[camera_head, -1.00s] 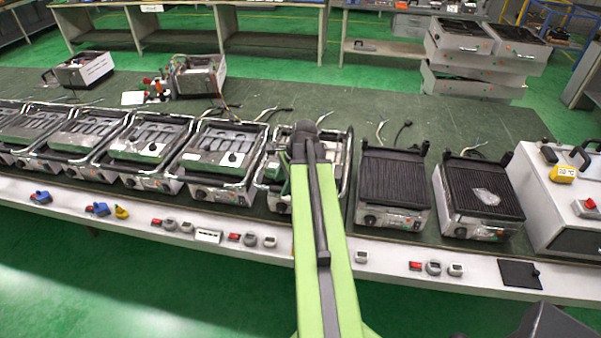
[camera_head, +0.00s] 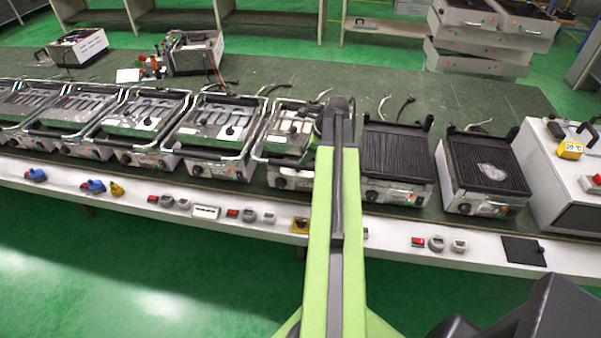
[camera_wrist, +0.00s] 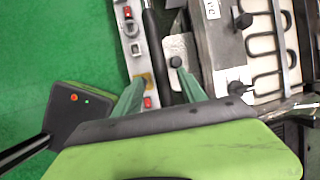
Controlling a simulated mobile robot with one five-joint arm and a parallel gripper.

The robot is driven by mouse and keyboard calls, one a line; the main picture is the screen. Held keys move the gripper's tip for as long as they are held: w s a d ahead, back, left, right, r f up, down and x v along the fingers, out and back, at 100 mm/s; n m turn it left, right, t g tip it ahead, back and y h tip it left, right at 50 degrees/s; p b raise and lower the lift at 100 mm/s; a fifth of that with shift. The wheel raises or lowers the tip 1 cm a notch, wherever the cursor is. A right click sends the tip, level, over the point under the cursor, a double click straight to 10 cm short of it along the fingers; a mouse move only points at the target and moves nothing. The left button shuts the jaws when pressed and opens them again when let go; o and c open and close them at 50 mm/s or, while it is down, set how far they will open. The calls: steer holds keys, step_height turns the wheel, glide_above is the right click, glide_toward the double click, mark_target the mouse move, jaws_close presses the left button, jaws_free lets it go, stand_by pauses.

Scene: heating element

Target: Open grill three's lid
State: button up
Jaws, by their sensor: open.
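A row of grills runs along the bench in the head view. I see no numbers on them, so I cannot tell which is grill three. Several at the left have metal frames and pale interiors, such as the grill (camera_head: 222,132) left of my arm. The frame grill (camera_head: 286,150) beside my arm is partly hidden by it. Two flat black ribbed grills (camera_head: 396,152) (camera_head: 487,165) stand to the right. In the wrist view my gripper (camera_wrist: 161,72) is open, its green fingers apart over the bench edge. A grill with looped heating elements (camera_wrist: 268,52) is at its right. The arm hides my gripper in the head view.
A pale front ledge (camera_head: 390,239) carries small red and grey switches. A white box (camera_head: 562,180) with a yellow display stands at the far right. Open boxes (camera_head: 190,52) and loose cables lie behind the grills. Green floor is clear in front.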

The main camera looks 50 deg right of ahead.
steer(key=b+x, duration=0.4)
steer(key=x, duration=0.3)
steer(key=shift+b, duration=0.35)
steer(key=shift+r, duration=0.1)
jaws_close()
steer(key=shift+d, duration=0.1)
stand_by(0.6)
